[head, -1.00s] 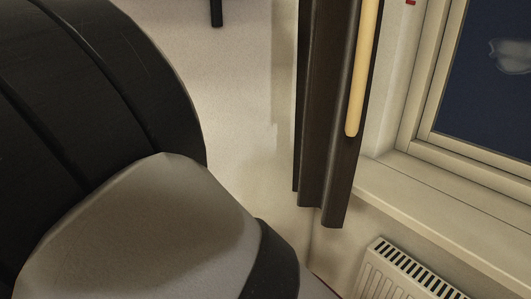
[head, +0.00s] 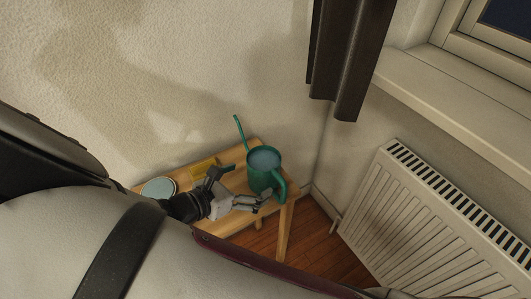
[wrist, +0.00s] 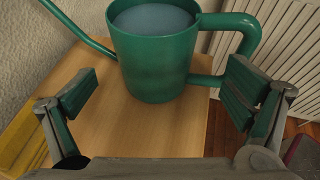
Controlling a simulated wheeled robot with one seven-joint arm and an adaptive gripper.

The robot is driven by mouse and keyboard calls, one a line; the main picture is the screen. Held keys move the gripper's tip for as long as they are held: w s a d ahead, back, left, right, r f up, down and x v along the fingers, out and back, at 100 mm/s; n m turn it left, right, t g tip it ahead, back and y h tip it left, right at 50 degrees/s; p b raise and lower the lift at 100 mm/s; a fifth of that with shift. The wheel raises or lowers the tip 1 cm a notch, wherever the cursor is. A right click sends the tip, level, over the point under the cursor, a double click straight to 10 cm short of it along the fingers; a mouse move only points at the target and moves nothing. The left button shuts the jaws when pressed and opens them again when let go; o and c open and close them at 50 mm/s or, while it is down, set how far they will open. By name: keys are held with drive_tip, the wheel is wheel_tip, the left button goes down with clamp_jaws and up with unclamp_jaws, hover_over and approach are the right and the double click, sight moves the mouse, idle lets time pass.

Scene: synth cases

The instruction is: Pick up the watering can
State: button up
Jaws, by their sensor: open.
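The green watering can (head: 262,172) stands upright near the right end of a small wooden table, its thin spout up to the left and its handle on the right. In the wrist view the can (wrist: 153,60) is straight ahead, with a pale bluish-grey surface inside its top. My gripper (head: 240,188) is beside the can in the head view. In the wrist view my gripper (wrist: 158,100) is open, one finger on each side of the picture, with the can beyond and between them. Nothing is held. Whether the right finger touches the handle I cannot tell.
The wooden table (wrist: 150,135) stands against the wall. A round pale-topped tin (head: 159,187) and a yellow item (head: 203,167) are on it to the left. A white radiator (head: 440,225) is on the right under the windowsill (head: 460,100). A dark curtain (head: 345,60) hangs behind.

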drive_tip(key=shift+a+b+x, duration=0.2)
drive_tip(key=shift+b+x, duration=0.65)
drive_tip(key=shift+x, duration=1.85)
drive_tip(key=shift+w, duration=0.15)
drive_tip(key=c, duration=1.8)
drive_tip(key=shift+c, duration=0.2)
drive_tip(key=shift+r, duration=0.1)
